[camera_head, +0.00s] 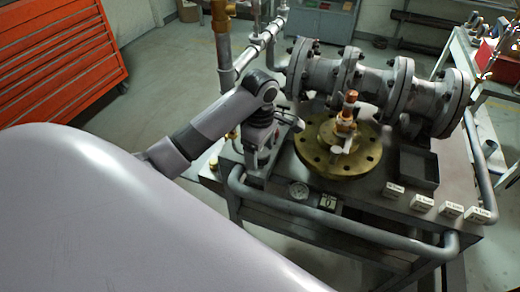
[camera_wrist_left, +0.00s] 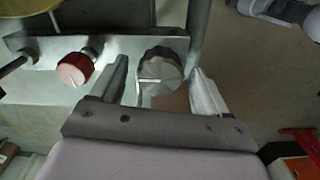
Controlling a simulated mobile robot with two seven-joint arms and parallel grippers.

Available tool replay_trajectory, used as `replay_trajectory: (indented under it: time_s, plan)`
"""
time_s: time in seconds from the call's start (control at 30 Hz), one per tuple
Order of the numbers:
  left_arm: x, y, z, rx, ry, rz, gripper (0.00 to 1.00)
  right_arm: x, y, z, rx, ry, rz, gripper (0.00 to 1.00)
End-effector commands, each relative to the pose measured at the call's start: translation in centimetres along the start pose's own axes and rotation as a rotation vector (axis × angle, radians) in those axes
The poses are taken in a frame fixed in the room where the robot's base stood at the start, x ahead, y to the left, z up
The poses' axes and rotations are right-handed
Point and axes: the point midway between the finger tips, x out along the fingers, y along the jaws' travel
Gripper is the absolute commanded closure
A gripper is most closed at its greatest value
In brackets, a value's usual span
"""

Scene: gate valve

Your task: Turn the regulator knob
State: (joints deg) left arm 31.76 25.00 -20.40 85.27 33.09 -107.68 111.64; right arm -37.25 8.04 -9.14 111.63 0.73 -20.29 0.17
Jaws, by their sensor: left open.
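A grey ribbed knob (camera_wrist_left: 160,70) on a metal panel shows in the left wrist view, and I take it to be the regulator knob. A red ribbed knob (camera_wrist_left: 75,68) is on the same panel to its left. My left gripper (camera_wrist_left: 158,72) is open, with one finger on each side of the grey knob. I cannot tell whether the fingers touch it. In the head view my left gripper (camera_head: 262,150) points down at the left side of the workbench, and the knobs cannot be made out there. My right gripper is not in view.
A brass flange (camera_head: 338,160) and a grey flanged pipe (camera_head: 375,80) stand on the workbench beside my left arm. A grey rail (camera_head: 330,216) runs along its front. Small white labelled blocks (camera_head: 450,208) sit at the right edge. An orange cabinet (camera_head: 60,50) stands at the left.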

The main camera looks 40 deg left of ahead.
Motion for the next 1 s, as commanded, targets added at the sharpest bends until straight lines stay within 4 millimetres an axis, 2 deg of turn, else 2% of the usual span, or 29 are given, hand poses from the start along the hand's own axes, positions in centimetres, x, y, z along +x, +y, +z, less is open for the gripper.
replay_trajectory:
  time_s: [0.1,0.13,0.2,0.3,0.67,1.0]
  plan:
    - [0.00,-0.01,-0.01,0.000,0.000,0.000,0.24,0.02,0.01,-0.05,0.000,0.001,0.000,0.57]
    - [-0.01,-0.01,-0.01,0.000,0.000,0.000,0.31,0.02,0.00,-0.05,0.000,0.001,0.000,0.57]
    - [-0.02,0.00,-0.01,0.000,0.000,0.000,0.53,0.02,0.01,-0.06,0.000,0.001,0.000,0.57]
    - [-0.03,0.00,-0.01,0.000,0.000,0.000,0.80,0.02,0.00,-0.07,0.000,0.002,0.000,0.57]
    - [-0.07,0.01,0.00,0.046,0.000,0.000,0.80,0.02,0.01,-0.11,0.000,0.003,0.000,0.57]
    - [-0.10,0.07,0.01,0.279,-0.001,0.000,0.80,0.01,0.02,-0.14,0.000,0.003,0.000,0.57]
